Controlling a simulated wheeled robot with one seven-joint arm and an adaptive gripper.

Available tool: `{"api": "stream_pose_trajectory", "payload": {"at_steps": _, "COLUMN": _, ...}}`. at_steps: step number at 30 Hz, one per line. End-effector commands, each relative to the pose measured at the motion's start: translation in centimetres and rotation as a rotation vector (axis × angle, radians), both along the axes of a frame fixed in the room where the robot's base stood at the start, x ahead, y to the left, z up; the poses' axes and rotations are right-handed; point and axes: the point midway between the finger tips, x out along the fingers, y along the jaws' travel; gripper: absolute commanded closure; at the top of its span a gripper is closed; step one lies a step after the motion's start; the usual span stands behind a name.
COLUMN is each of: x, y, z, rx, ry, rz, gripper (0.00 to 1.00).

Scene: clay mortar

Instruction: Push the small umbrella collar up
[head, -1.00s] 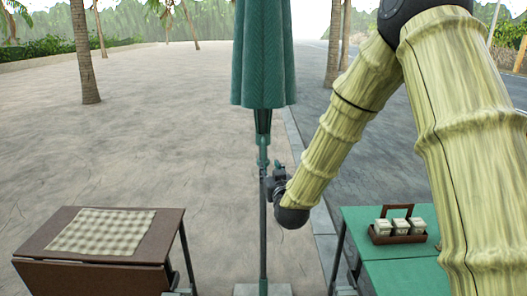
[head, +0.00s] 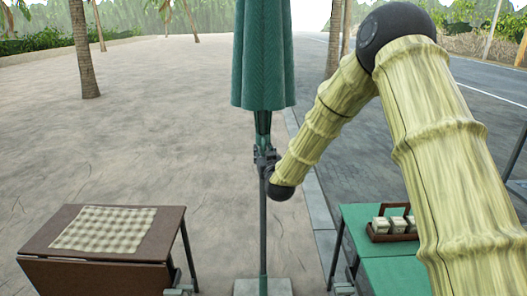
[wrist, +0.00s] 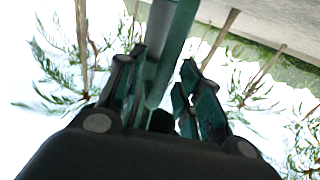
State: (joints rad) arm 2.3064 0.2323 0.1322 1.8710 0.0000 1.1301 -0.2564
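The closed green umbrella (head: 263,55) stands upright on a dark pole (head: 263,225). Its small green collar is mostly hidden behind my gripper, just under the folded canopy. My gripper (head: 264,156) is at the pole at that height, reaching in from the right. In the wrist view, my gripper's two fingers (wrist: 160,88) stand apart with a green shaft (wrist: 160,62) between them. The left finger is close beside the shaft. A bright gap shows between the shaft and the right finger. I cannot tell whether either finger touches the collar.
A brown folding table (head: 100,252) with a checked cloth (head: 103,228) stands at left. A green table (head: 372,268) with a caddy of small containers (head: 394,228) stands at right. The pole rises from a pale base (head: 248,288). Open pavement lies behind.

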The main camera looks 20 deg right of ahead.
Motion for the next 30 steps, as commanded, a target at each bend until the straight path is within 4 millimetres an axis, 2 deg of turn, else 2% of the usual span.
{"api": "stream_pose_trajectory", "payload": {"at_steps": 10, "x": 0.3, "y": 0.0, "z": 0.0, "rx": 0.000, "ry": -0.001, "rz": 0.000, "gripper": 0.66}}
{"api": "stream_pose_trajectory", "payload": {"at_steps": 15, "x": 0.3, "y": 0.0, "z": 0.0, "rx": 0.001, "ry": -0.001, "rz": 0.000, "gripper": 0.97}}
{"api": "stream_pose_trajectory", "payload": {"at_steps": 16, "x": 0.3, "y": 0.0, "z": 0.0, "rx": 0.000, "ry": -0.001, "rz": 0.000, "gripper": 1.00}}
{"api": "stream_pose_trajectory", "payload": {"at_steps": 25, "x": 0.4, "y": 0.3, "z": 0.4, "rx": 0.000, "ry": -0.002, "rz": 0.003, "gripper": 1.00}}
{"api": "stream_pose_trajectory", "payload": {"at_steps": 30, "x": 0.9, "y": 2.1, "z": 2.4, "rx": 0.000, "ry": -0.005, "rz": 0.022, "gripper": 1.00}}
